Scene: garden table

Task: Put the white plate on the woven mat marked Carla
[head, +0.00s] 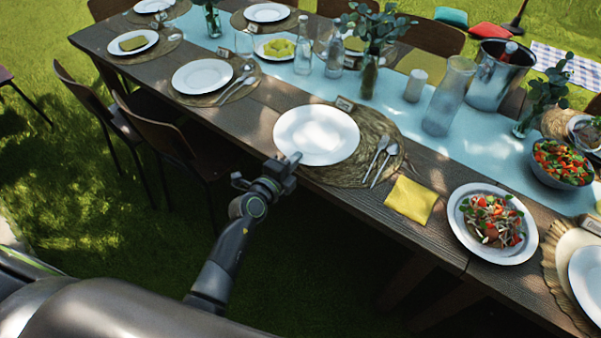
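A white plate (316,135) is at the near middle of the table, over the left part of a round woven mat (385,127). I cannot tell whether it rests fully on the mat. A small name card (344,104) stands at the mat's far edge; its writing is too small to read. My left gripper (291,160) is at the plate's near left rim, its fingertips touching or overlapping the rim. Whether the fingers are closed on the rim is not clear. My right gripper is not in view.
A fork and spoon (381,160) lie right of the plate. A yellow napkin (411,200) and a salad plate (492,224) are further right. A carafe (448,97), a vase (369,74) and a white candle (415,86) stand behind. Chairs (160,135) line the near left side.

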